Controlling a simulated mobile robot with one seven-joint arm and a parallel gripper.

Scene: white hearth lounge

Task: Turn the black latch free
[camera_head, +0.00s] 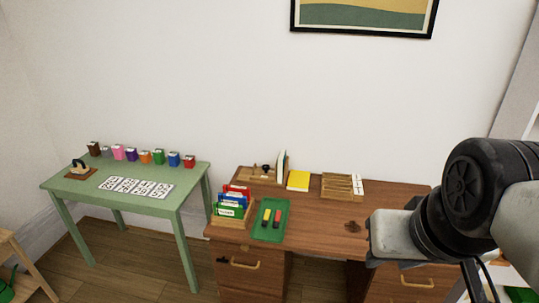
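A small black latch (222,260) appears on the front of the left drawer (240,272) of the brown desk (330,222), left of the drawer's brass handle (245,265). It is small, and its exact turn angle cannot be made out. The drawer looks closed. My arm comes in from the right and reaches over the right part of the desk, well apart from the latch. The fingers of my gripper cannot be made out, and nothing of mine touches the latch.
On the desk stand a folder rack (232,205), a green tray (271,232) with markers, a yellow book (298,180) and a wooden sorter (342,186). A green table (180,200) with small boxes stands left, with floor between.

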